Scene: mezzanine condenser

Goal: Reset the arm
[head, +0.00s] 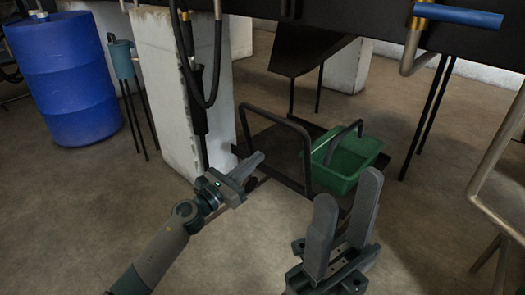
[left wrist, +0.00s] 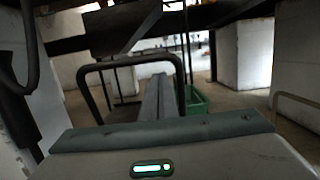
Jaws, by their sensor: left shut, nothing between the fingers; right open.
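My left gripper (head: 254,162) reaches in from the lower left in the head view. Its fingers are together with nothing between them, and they point up and right in front of a dark cart. The left wrist view shows its closed fingers (left wrist: 158,110) pointing ahead, with the cart's handle behind them. My right gripper (head: 347,205) is at the lower middle right of the head view. Its two fingers stand apart and point up, with nothing between them. Both grippers appear apart from the things around them.
A dark cart with a hooped handle (head: 275,112) carries a green basket (head: 340,185) just beyond my grippers. A white pillar (head: 165,95) with hanging hoses stands left of it. A blue barrel (head: 65,80) is farther left. Metal pipes (head: 490,205) stand at right. Floor at lower left is bare.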

